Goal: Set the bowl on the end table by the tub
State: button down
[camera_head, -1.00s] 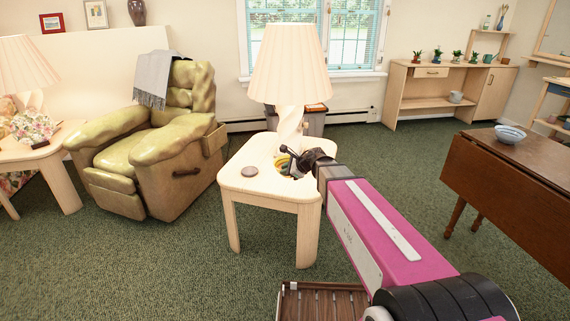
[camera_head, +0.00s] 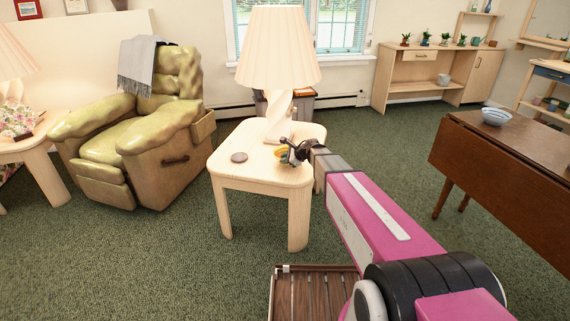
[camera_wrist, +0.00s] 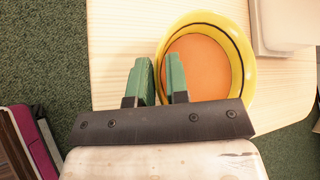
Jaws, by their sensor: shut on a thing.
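A yellow bowl with an orange inside (camera_wrist: 208,65) is in my gripper (camera_wrist: 162,80). The two green fingers stand on either side of the bowl's left rim. A grey tub with a brown lid (camera_head: 303,99) stands behind this table, partly hidden by the lamp.
A green armchair (camera_head: 150,135) stands to the left. A brown table (camera_head: 500,160) with a blue-white bowl (camera_head: 496,116) is at the right. The front left of the tabletop is clear.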

notch_tip(320, 180, down, 2)
jog(key=shift+f, duration=0.1)
jog(key=c, duration=1.1)
grip_release()
